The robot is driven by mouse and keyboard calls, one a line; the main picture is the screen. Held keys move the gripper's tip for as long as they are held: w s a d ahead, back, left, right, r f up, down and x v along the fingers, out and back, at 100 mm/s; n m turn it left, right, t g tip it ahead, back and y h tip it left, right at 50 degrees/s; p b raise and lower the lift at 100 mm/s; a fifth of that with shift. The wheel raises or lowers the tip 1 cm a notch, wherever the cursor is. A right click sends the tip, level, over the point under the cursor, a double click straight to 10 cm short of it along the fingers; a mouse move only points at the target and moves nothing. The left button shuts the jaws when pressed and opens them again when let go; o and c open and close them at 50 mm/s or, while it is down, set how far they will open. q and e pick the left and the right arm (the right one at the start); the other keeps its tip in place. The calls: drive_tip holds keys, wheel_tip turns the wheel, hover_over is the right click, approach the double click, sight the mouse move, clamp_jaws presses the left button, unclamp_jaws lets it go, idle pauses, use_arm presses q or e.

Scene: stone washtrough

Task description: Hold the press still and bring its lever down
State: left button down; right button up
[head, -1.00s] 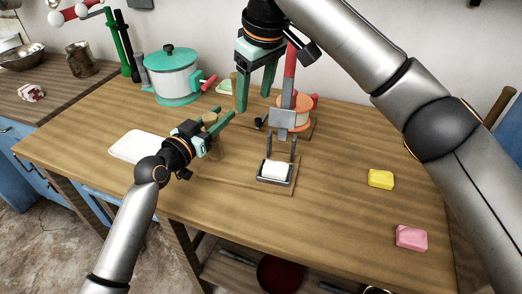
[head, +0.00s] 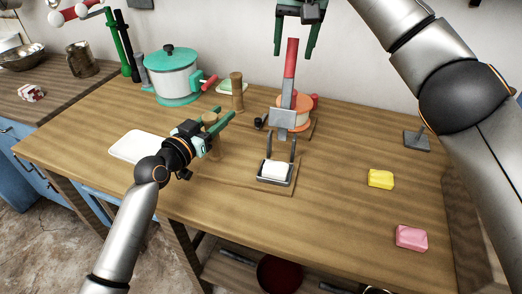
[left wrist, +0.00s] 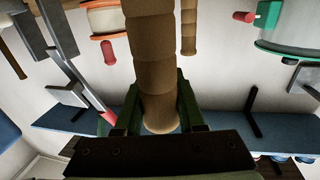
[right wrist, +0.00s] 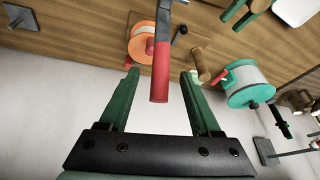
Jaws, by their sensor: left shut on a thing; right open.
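The press stands mid-table, with a grey head (head: 282,119) and an upright lever (head: 291,60) with a red grip. A white block (head: 275,169) lies in the dark tray (head: 262,180) at its front. My left gripper (head: 222,124) is shut on an upright brown wooden post (left wrist: 152,55) left of the press; whether the post joins the press is unclear. My right gripper (head: 296,52) is open at the lever's top. In the right wrist view the red grip (right wrist: 160,75) shows between its spread fingers, with gaps on both sides.
An orange-rimmed pot (head: 293,112) is behind the press, and a second wooden post (head: 237,92) stands farther back. A green-lidded pot (head: 172,75) and white tray (head: 138,147) are left. Yellow (head: 380,179) and pink (head: 411,238) blocks lie right, with bare table between.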

drive_tip(key=x, duration=0.6)
drive_tip(key=shift+f, duration=0.15)
drive_tip(key=shift+c, duration=0.3)
